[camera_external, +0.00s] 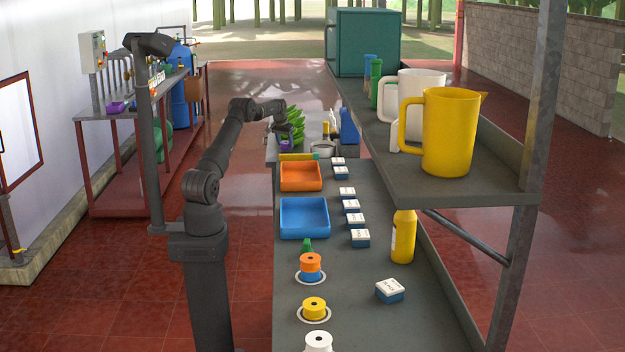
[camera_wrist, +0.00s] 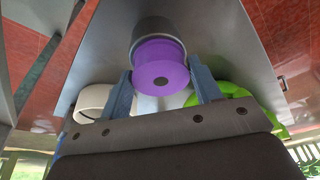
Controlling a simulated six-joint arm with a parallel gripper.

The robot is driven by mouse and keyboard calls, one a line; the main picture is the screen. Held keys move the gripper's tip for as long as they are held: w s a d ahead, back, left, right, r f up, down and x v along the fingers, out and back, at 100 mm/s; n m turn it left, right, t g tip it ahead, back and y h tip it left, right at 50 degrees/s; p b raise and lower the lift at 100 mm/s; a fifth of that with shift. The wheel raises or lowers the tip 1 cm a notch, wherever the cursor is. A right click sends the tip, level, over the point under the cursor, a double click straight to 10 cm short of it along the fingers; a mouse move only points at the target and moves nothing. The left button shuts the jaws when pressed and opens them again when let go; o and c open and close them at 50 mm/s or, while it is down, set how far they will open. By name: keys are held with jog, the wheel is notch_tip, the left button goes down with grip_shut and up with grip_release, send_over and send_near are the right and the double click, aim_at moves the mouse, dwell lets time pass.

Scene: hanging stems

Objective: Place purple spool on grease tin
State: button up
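The purple spool (camera_wrist: 161,58) is in the middle of the wrist view, between the two blue-grey fingers of my gripper (camera_wrist: 162,80). The fingers meet both of its sides, and my gripper looks shut on it. A grey round tin (camera_wrist: 154,27) shows directly beyond the spool, in line with it; I cannot tell whether they touch. In the external view my gripper (camera_external: 284,138) is at the far end of the bench, and a little of the spool (camera_external: 286,146) shows beneath it. The tin is hard to make out there.
Green bananas (camera_external: 293,121) stand close to my gripper, with a grey pot (camera_external: 323,148) to its right. A white ring-shaped thing (camera_wrist: 91,101) lies left of the spool in the wrist view. Orange (camera_external: 301,175) and blue trays (camera_external: 304,218) lie nearer on the bench.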

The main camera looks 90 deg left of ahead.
aim_at(286, 142)
jog(key=o, duration=0.3)
jog(key=v, duration=1.2)
jog(key=shift+r, duration=0.2)
jog(key=shift+f, duration=0.1)
jog(key=x, duration=1.2)
jog(key=shift+r, duration=2)
jog(key=shift+f, duration=0.1)
